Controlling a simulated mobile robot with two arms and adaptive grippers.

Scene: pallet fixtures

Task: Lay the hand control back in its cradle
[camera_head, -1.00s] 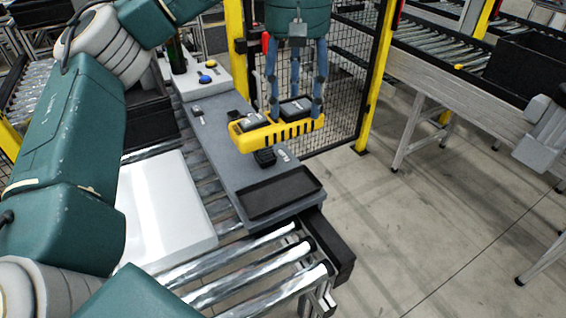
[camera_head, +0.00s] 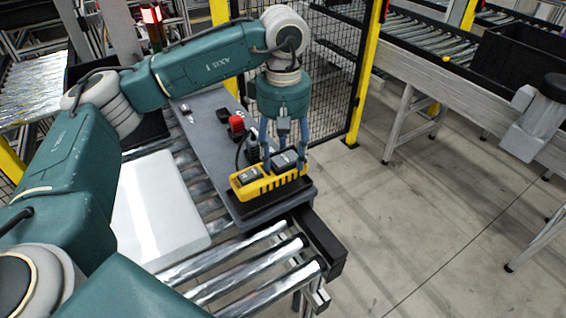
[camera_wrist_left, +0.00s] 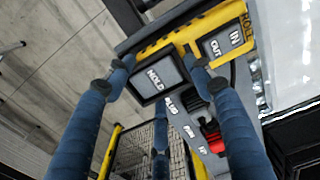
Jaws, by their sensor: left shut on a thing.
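The hand control (camera_head: 246,189) is a yellow bar with dark pads, one labelled HOLD (camera_wrist_left: 160,78) in the left wrist view. My left gripper (camera_head: 283,163) comes down from above with its fingers closed around the HOLD pad part; the fingers also show in the left wrist view (camera_wrist_left: 158,85). The cradle (camera_head: 290,191) is a black shallow tray at the near end of the grey plate. The control is over it, roughly lined up, and hides most of it. I cannot tell whether the control touches its floor. My right gripper is not in view.
The grey plate (camera_head: 205,135) lies on rollers (camera_head: 250,257). A white panel (camera_head: 155,210) lies to the left. A mesh fence with a yellow post (camera_head: 365,75) stands behind.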

